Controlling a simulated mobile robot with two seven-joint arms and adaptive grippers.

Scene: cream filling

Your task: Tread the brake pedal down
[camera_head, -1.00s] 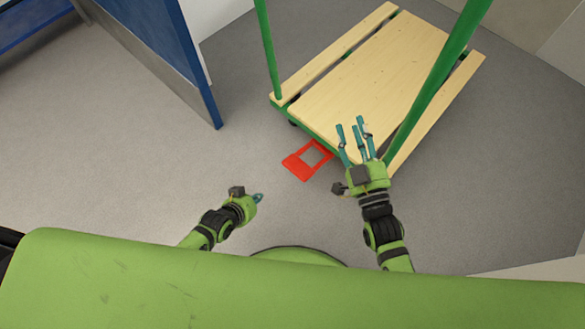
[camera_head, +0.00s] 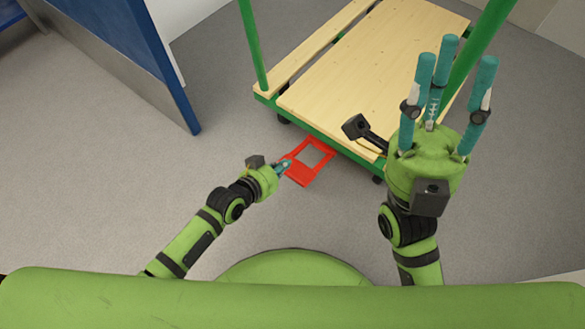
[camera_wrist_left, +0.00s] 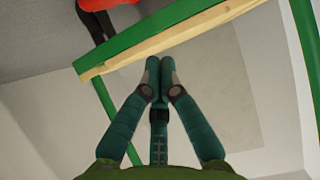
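The brake pedal (camera_head: 297,177) is a red frame with an opening, low at the near edge of the green-framed cart. My left gripper (camera_head: 286,166) is at the pedal's left side in the head view, its tips overlapping the pedal's edge; I cannot tell whether they touch. In the left wrist view its teal fingers (camera_wrist_left: 159,70) converge with tips together, and nothing shows between them. My right gripper (camera_head: 455,75) is raised close to the head camera, fingers spread and empty, in front of the cart's right part.
The cart has a pale wooden deck (camera_head: 350,75) and green posts (camera_head: 252,45). A blue panel (camera_head: 150,50) stands at the left. Grey floor (camera_head: 120,190) is clear at the left. In the left wrist view, a red thing (camera_wrist_left: 105,4) with a black part is cut off at the top.

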